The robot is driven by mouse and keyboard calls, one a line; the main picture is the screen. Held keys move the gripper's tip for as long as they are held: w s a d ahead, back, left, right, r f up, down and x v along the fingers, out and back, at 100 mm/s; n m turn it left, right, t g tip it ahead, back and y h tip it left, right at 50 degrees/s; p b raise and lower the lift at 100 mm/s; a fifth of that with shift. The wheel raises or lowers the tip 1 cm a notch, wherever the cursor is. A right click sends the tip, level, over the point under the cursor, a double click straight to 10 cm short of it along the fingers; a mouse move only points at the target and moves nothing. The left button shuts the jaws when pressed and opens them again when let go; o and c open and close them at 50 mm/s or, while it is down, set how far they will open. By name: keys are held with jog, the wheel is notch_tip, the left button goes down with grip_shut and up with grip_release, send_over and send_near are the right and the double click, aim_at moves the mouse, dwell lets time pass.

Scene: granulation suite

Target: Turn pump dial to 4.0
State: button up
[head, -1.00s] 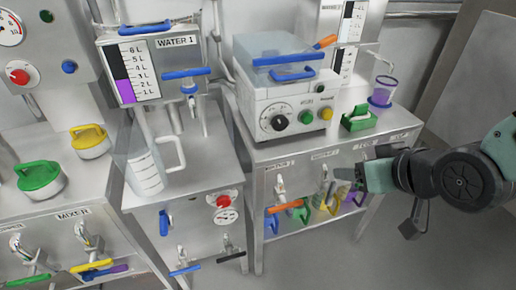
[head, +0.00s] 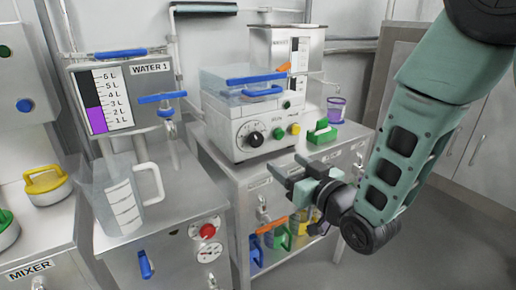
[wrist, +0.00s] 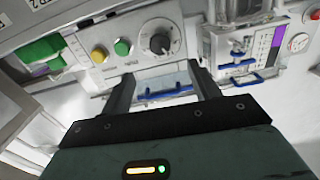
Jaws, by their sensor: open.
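The pump (head: 240,122) is a white box with a clear lid and blue handle, on the steel cabinet right of the WATER 1 station. Its black pump dial (head: 255,138) is on the front panel, left of a green button (head: 279,133) and a yellow button (head: 295,129). In the wrist view, which appears upside down, the dial (wrist: 160,38) lies beyond my gripper (wrist: 160,88). My gripper (head: 288,172) is open and empty, in front of and below the panel, apart from the dial. The dial's setting is too small to read.
A clear jug (head: 122,200) stands on the left cabinet. A green block (head: 322,132) and a purple-banded cup (head: 336,110) stand right of the pump. Colored handled containers (head: 277,236) sit below the cabinet top. The floor at right is clear.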

aim_at(257, 142)
jog(key=x, duration=1.3)
jog(key=shift+p, duration=0.3)
jog(key=c, duration=1)
